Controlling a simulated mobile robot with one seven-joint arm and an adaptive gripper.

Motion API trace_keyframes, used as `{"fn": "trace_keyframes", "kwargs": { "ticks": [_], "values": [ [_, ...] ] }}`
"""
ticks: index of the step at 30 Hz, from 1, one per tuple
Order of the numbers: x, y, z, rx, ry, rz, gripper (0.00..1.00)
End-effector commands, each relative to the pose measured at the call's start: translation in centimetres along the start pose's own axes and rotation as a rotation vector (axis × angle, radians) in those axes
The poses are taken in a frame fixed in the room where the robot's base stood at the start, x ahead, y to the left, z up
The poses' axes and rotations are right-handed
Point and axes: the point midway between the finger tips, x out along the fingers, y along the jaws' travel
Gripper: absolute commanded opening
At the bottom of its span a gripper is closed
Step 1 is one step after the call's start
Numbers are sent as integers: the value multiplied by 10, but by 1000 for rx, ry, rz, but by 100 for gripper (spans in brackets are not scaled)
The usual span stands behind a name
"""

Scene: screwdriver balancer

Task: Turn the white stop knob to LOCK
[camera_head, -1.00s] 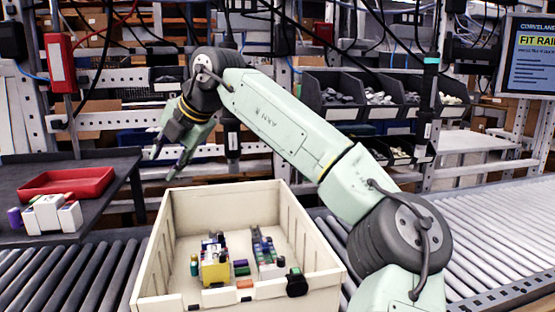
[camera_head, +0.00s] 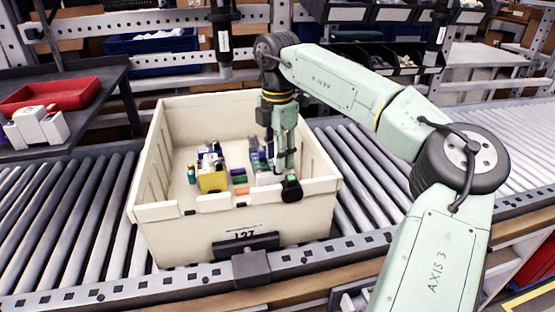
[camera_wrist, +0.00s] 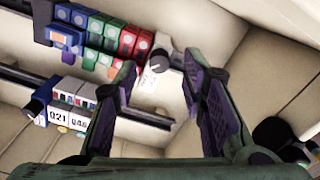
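A whitish end block with a small knob-like part (camera_wrist: 163,55) sits at the end of a row of green and red terminal blocks (camera_wrist: 112,38) in the wrist view; I take this for the white stop knob. Its markings are too small to read. My gripper (camera_wrist: 158,68) is open, with one finger on each side of this piece. I cannot tell whether either finger touches it. In the head view my gripper (camera_head: 284,162) points down inside the cream bin (camera_head: 160,213), over its right side, and mostly hides the knob.
A yellow block (camera_head: 212,181) stands left of my gripper in the bin. A black part with a green top (camera_head: 291,188) is on the bin's front rim. A red tray (camera_head: 50,94) lies on the left table.

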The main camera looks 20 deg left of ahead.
Motion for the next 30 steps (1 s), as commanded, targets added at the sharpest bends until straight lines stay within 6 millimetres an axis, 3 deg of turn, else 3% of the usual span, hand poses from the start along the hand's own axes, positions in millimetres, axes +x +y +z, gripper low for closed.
{"fn": "trace_keyframes", "kwargs": {
  "ticks": [6,16,30],
  "values": [
    [21,0,0,-1,0,0,38],
    [24,0,0,-1,0,1,37],
    [24,0,0,-1,0,1,6]
  ]
}}
